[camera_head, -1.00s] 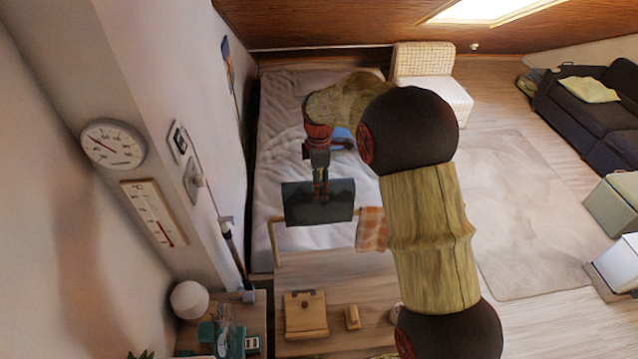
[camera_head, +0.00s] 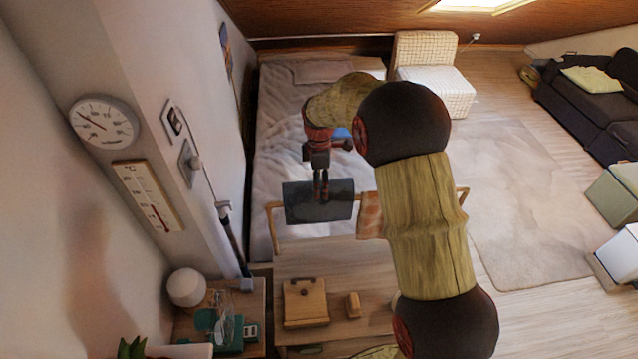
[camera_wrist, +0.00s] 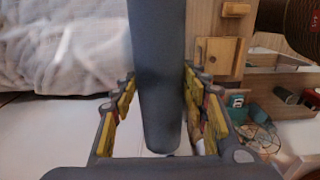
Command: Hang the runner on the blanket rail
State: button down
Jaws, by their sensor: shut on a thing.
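The runner (camera_head: 300,203) is a dark grey cloth, seen as a broad panel in the head view. My gripper (camera_head: 320,194) is shut on its upper middle part. In the wrist view the runner (camera_wrist: 155,50) runs as a grey band between the fingers of my gripper (camera_wrist: 158,88). The blanket rail (camera_head: 274,232) is a light wooden frame at the foot of the bed. The runner overlaps the line of its bar in the head view, and I cannot tell whether it rests over the bar. My arm hides much of the rail's right part.
An orange checked cloth (camera_head: 369,216) hangs on the rail just right of the runner. The bed (camera_head: 285,110) lies behind. A wooden surface in front holds a wooden box (camera_head: 305,302) and a small block (camera_head: 353,305). The wall with dials stands close on the left.

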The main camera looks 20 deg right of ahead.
jog(key=shift+f+b, duration=1.45)
jog(key=shift+f, duration=1.55)
jog(key=c, duration=0.9)
grip_release()
